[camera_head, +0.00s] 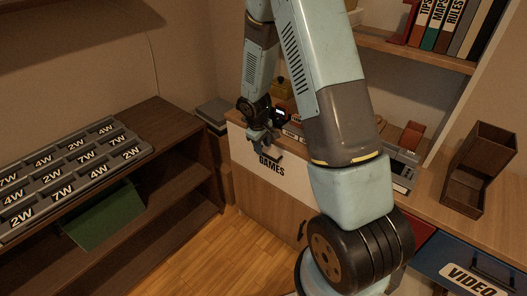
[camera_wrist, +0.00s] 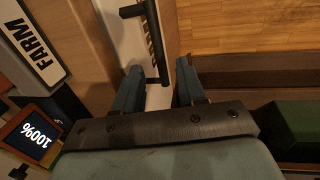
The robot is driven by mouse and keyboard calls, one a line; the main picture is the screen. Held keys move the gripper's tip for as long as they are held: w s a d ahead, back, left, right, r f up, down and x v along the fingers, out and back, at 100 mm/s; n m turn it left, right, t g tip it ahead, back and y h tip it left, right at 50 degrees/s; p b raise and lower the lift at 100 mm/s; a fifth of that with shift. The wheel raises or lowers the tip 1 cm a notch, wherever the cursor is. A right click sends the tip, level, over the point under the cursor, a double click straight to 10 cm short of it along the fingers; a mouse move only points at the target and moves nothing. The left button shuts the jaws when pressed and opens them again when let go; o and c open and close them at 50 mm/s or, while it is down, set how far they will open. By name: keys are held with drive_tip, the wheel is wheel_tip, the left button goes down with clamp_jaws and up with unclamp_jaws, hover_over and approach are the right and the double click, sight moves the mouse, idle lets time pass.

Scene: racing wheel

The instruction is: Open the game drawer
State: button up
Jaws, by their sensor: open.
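The game drawer (camera_head: 245,148) has a pale front with the word GAMES, below the counter top in the middle of the head view. My gripper (camera_head: 262,135) is at its upper part and partly hides it. In the wrist view the drawer's black bar handle (camera_wrist: 153,40) runs down from the top edge, and its lower end lies between the two fingers of my gripper (camera_wrist: 158,78). The fingers are apart, with gaps showing on both sides of the bar. The drawer looks shut, though my arm covers part of its right side.
A blue VIDEO drawer (camera_head: 466,264) is at the lower right. A brown open box (camera_head: 480,168) stands on the counter. At the left, a dark wooden shelf (camera_head: 190,150) holds a grey tray (camera_head: 75,166) of labelled slots. Wooden floor (camera_head: 228,250) is clear before the drawer.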

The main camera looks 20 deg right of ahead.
sight(264, 154)
drive_tip(key=shift+w+d+f, duration=0.1)
drive_tip(key=shift+d+f, duration=0.05)
drive_tip(key=shift+f, duration=0.7)
drive_tip(key=shift+w+d+f, duration=0.1)
drive_tip(key=shift+d+f, duration=0.05)
drive_tip(key=shift+f, duration=0.7)
clamp_jaws()
